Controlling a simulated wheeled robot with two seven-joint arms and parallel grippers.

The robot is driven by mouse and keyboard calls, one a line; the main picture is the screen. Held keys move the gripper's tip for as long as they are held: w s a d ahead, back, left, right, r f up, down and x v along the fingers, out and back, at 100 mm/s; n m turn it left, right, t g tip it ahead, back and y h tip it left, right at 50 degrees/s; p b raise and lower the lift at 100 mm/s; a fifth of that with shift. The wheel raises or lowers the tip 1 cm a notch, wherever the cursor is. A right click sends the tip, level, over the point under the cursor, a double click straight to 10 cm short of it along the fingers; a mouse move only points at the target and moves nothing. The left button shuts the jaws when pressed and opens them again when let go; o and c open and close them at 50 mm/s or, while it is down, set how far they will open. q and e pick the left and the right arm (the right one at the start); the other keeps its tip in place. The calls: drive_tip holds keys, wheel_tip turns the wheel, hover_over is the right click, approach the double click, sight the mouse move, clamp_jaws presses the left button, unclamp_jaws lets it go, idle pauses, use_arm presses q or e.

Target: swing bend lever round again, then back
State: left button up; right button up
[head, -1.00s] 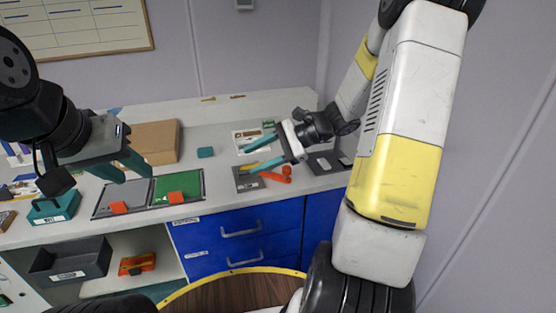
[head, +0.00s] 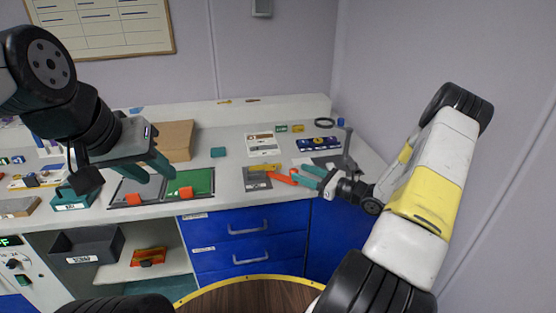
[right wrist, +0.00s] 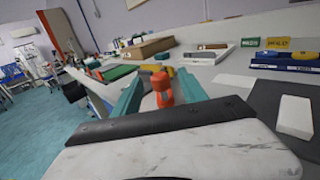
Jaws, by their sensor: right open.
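The bend lever (head: 280,178) is an orange-red arm lying across the front right of a small grey plate (head: 257,184) with a yellow bar (head: 265,167), near the bench's front edge. My right gripper (head: 297,173) is open, just right of the lever, its teal fingers pointing left. In the right wrist view an orange upright knob (right wrist: 162,90), apparently the lever's handle, shows between the spread fingers (right wrist: 159,77). I cannot tell whether they touch it. My left gripper (head: 158,176) is open and empty above the grey and green mats.
The green mat (head: 190,182) bears an orange block. A teal block (head: 218,152) and a brown box (head: 178,140) stand behind. A blue level-like tool (head: 318,143) and a dark plate with a grey stand (head: 347,150) are behind the right gripper. Blue drawers (head: 240,228) lie below.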

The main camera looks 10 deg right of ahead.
sight(286, 178)
drive_tip(key=x, duration=0.7)
drive_tip(key=shift+s, duration=0.1)
clamp_jaws()
idle(1.2)
